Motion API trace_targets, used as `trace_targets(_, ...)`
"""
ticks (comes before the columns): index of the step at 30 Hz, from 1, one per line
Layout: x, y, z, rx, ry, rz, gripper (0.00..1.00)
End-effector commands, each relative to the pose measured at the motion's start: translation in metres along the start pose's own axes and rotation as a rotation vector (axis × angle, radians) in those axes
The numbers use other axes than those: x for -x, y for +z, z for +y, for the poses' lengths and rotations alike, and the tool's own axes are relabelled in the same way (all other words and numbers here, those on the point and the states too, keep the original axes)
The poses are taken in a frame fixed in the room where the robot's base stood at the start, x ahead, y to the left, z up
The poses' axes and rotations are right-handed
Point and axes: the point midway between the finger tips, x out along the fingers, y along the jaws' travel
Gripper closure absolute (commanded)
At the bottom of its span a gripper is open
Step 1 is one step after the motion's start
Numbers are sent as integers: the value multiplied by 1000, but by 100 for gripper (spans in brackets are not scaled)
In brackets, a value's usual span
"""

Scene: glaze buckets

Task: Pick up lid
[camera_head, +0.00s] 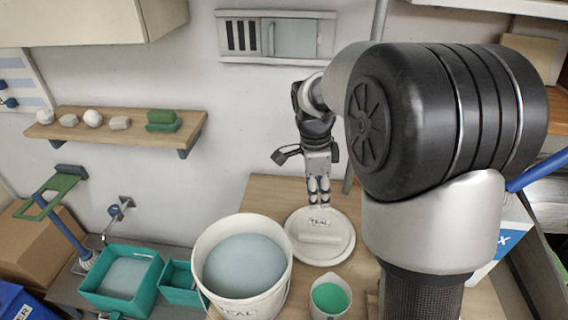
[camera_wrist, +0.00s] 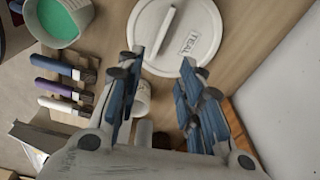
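The lid (camera_head: 320,250) is a white disc with a raised bar handle and a label reading TEAL. It lies flat on the wooden table, right of a white bucket (camera_head: 215,245) of pale blue glaze that is also labelled TEAL. In the wrist view the lid (camera_wrist: 207,30) is at the top, beyond the fingertips. My gripper (camera_head: 319,200) points down near the far edge of the lid. In the wrist view my gripper (camera_wrist: 165,68) has its two blue-padded fingers apart, with nothing between the tips. Whether the fingertips touch the lid cannot be told.
A small cup of green glaze (camera_head: 330,297) stands just in front of the lid. Several brushes or tools (camera_wrist: 58,88) lie on the table in the wrist view. Teal basins (camera_head: 120,280) are at the left. A wall shelf (camera_head: 130,128) holds small pieces.

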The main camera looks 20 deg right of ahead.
Motion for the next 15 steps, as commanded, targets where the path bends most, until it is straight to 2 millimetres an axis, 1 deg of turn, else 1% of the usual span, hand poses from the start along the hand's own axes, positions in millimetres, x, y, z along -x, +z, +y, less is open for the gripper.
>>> trace_targets(1, -5, -2, -7, -53, 16, 6, 66)
trace_targets(3, -12, -3, -12, -109, 27, 11, 66)
trace_targets(5, -18, -3, -15, -137, 32, 14, 66)
trace_targets(8, -33, -3, -16, -155, 35, 15, 66)
trace_targets(15, -86, -4, -13, -153, 36, 15, 66)
